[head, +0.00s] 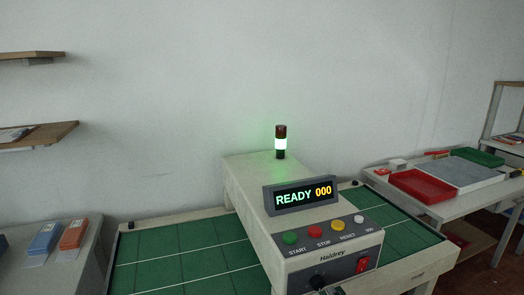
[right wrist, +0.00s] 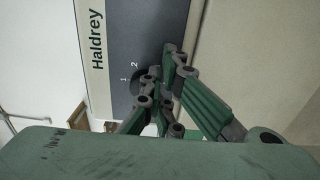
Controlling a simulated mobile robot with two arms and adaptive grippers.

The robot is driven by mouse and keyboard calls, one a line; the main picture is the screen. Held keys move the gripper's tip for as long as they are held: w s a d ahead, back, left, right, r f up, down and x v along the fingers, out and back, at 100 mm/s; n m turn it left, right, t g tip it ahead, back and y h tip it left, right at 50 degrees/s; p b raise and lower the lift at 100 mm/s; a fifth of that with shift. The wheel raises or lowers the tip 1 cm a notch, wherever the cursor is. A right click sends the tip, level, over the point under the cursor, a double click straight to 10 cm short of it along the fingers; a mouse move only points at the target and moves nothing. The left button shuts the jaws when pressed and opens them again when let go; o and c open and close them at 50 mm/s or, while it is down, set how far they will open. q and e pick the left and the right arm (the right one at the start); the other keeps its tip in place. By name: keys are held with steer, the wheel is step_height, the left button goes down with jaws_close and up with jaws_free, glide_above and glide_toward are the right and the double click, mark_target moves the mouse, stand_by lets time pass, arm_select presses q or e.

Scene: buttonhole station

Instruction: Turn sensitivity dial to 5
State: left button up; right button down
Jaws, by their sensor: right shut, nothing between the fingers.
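The sensitivity dial (head: 319,281) is a dark knob low on the grey front panel of the Haldrey machine (head: 300,262). In the right wrist view the dark dial (right wrist: 137,83) is partly hidden behind my fingers, with the marks 1 and 2 beside it; its pointer cannot be made out. My right gripper (right wrist: 170,75) is shut and empty, its fingertips in front of the panel close to the dial. I cannot tell whether they touch it. In the head view only a bit of the right gripper (head: 331,291) shows at the bottom edge. My left gripper is not in view.
The display (head: 303,195) reads READY 000 and the stack light (head: 281,143) glows green. START, STOP and RESET buttons (head: 318,232) sit on top of the panel. A red rocker switch (head: 362,264) is right of the dial. Green belts (head: 180,262) run either side.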

steer(key=v, duration=0.5)
steer(key=shift+w+d, duration=0.1)
steer(key=shift+d, duration=0.05)
steer(key=n, duration=0.6)
glide_toward(318, 283)
steer(key=w+d+r, duration=0.1)
steer(key=w+d, duration=0.1)
steer(key=x, duration=0.6)
steer(key=shift+w+r, duration=0.15)
steer(key=shift+r, duration=0.1)
steer(key=shift+w+r, duration=0.1)
steer(key=shift+r, duration=0.05)
steer(key=shift+a, duration=0.2)
